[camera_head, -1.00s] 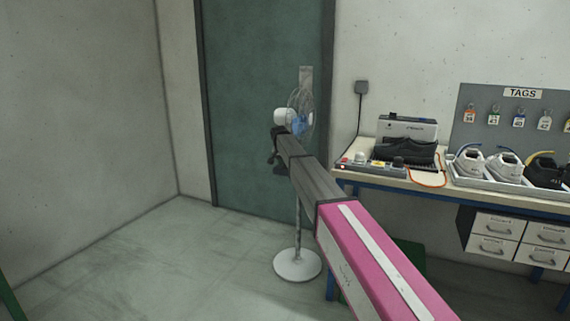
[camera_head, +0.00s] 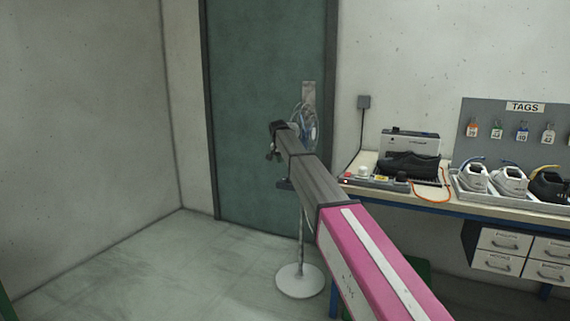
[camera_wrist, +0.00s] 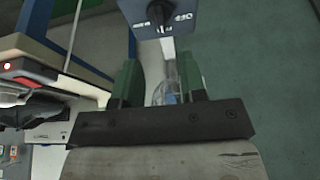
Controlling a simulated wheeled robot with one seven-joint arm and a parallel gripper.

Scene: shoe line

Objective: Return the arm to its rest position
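My arm reaches from the lower right of the head view toward the door, with a pink link and a dark grey forearm. My gripper (camera_wrist: 160,82) shows in the wrist view as two green fingers with a clear gap between them. It is open, and I see nothing held. A see-through shape with some blue shows in the gap; it looks like the fan behind. In the head view the gripper end (camera_head: 276,144) is small and dark, in front of the fan (camera_head: 310,128), which is partly hidden by my arm.
The fan's round base (camera_head: 299,281) stands on the floor by the green door (camera_head: 262,90). A workbench (camera_head: 445,203) with shoes in a tray (camera_head: 510,201) and a dark shoe on a machine is at right. Floor at left is clear. A dial box (camera_wrist: 160,14) tops the wrist view.

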